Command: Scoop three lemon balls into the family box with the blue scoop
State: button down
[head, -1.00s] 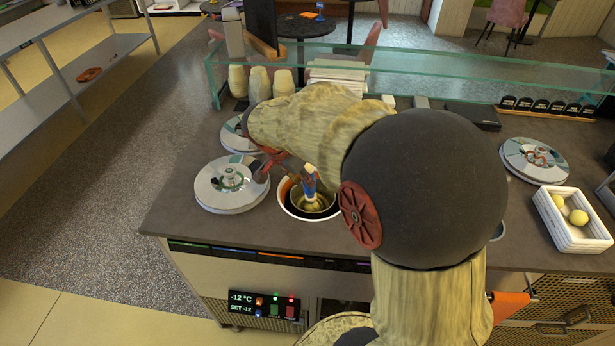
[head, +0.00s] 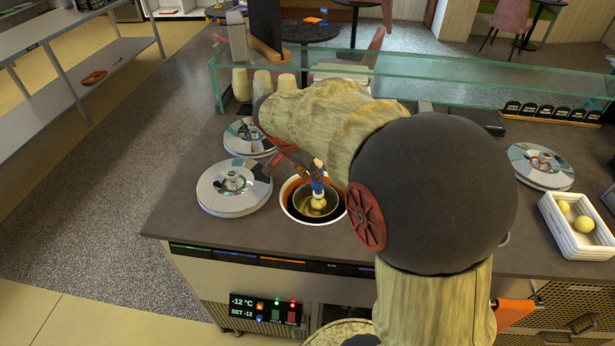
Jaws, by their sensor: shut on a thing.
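My gripper (head: 314,170), partly hidden by my own arm, is shut on the blue scoop (head: 317,187). The scoop stands nearly upright over the open well (head: 288,203), its lower end within the rim. A pale yellow ball or lump (head: 318,204) shows at its lower end; I cannot tell whether it is clear of the gelato below. The white box (head: 558,232) at the right holds pale yellow balls; two show (head: 583,223), (head: 563,206).
Round metal lids lie left of the well (head: 222,200), behind it (head: 245,150) and at the right (head: 540,162). A glass guard (head: 480,85) runs along the back. Cup stacks (head: 241,84) stand behind. Bare counter (head: 525,222) lies before the box.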

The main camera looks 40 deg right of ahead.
notch_tip(320, 180, down, 2)
jog(key=shift+d+f+b, duration=0.1)
jog(key=shift+d+b, duration=0.05)
jog(key=shift+b, duration=0.45)
jog(key=shift+a+b, duration=0.55)
jog(key=shift+a, duration=1.65)
jog(key=d+r+y+p, duration=0.1)
jog(key=d+r+p, duration=0.1)
jog(key=r+p, duration=0.3)
jog(key=d+r+y+p, duration=0.1)
jog(key=d+r+p, duration=0.1)
jog(key=r+p, duration=0.3)
jog(key=d+r+y+p, duration=0.1)
jog(key=r+p, duration=0.4)
jog(key=p, duration=0.1)
jog(key=shift+d+p, duration=0.3)
jog(key=shift+d, duration=0.1)
